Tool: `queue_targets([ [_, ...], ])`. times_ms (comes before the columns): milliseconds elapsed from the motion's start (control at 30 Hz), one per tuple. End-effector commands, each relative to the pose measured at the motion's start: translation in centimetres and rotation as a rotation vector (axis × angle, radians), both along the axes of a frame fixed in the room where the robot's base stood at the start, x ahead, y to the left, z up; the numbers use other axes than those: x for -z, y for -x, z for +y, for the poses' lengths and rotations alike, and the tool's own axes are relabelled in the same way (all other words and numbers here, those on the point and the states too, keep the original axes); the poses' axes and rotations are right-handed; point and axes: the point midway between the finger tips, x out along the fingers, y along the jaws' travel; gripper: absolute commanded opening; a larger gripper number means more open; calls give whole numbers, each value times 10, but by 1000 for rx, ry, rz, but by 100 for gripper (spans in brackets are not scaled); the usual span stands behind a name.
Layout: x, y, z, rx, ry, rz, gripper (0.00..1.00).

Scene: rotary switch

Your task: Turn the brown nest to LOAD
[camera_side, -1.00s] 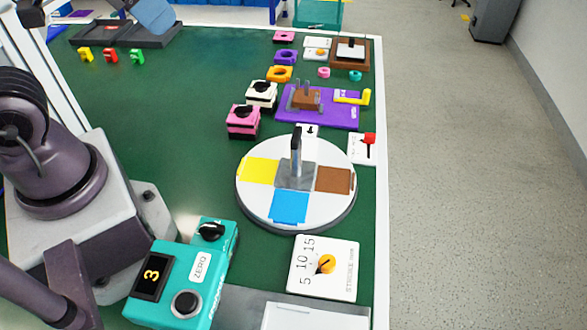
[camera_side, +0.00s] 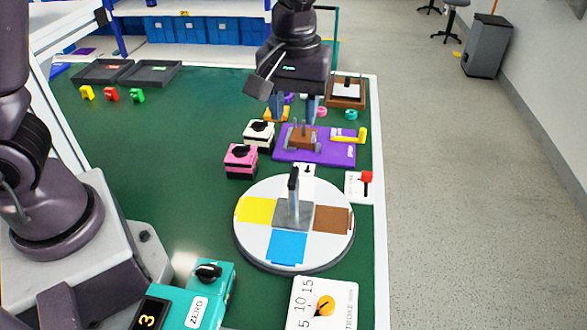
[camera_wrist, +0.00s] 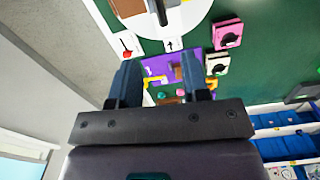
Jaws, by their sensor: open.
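The round white turntable (camera_side: 252,256) stands near the table's right side. It carries a yellow patch (camera_side: 257,209) at left, a blue patch (camera_side: 287,247) at front and a brown patch (camera_side: 332,219) at right. A grey upright handle (camera_side: 294,190) rises from its middle. A white card with a black arrow (camera_side: 306,169) lies at its back edge; I cannot read a word on it. My gripper (camera_side: 296,114) is open and empty, fingers down, around the purple plate behind the turntable. In the wrist view my gripper (camera_wrist: 160,78) is apart from the turntable (camera_wrist: 192,18).
The purple plate (camera_side: 340,155) holds a brown block (camera_side: 301,138) and a yellow handle (camera_side: 350,135). Pink (camera_side: 240,161) and white (camera_side: 258,135) knob boxes stand left of it. A red-knobbed card (camera_side: 357,190) is near the right edge.

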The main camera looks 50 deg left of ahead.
Motion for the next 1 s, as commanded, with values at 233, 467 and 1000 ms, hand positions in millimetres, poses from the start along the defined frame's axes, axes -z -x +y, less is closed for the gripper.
queue_targets([
  [233,9,1,0,-86,0,4,43],
  [467,52,2,1,-83,-2,8,43],
  [1000,128,2,1,-82,0,4,43],
])
